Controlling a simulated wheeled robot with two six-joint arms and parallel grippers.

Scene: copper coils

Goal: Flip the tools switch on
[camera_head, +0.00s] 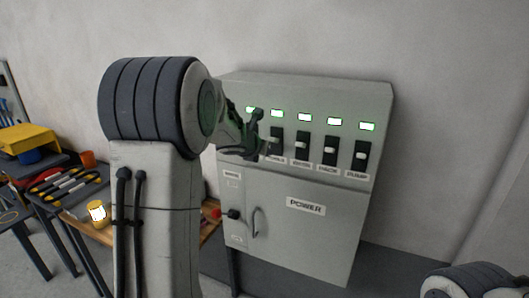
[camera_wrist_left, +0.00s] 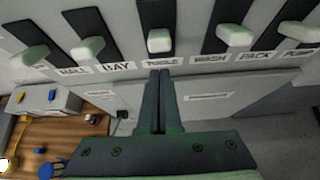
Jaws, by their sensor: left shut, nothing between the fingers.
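The grey power panel (camera_head: 302,235) carries a row of black switch slots with pale levers, a name label under each. The tools switch (camera_wrist_left: 159,40) is at the centre of the left wrist view, its pale lever near the lower end of its black slot. In the head view its slot (camera_head: 276,139) shows, but I cannot make out its lever there. My left gripper (camera_wrist_left: 160,74) is shut and empty, its tips just below the tools label in the wrist view; whether they touch the panel is unclear. In the head view the gripper (camera_head: 262,150) is partly hidden by my arm.
Lit green-edged lamps (camera_head: 305,117) sit above the slots. Neighbouring levers, such as wash (camera_wrist_left: 235,36), stand close on both sides. A door handle (camera_head: 256,222) juts out below. A wooden bench (camera_wrist_left: 65,142) with small items is at the left.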

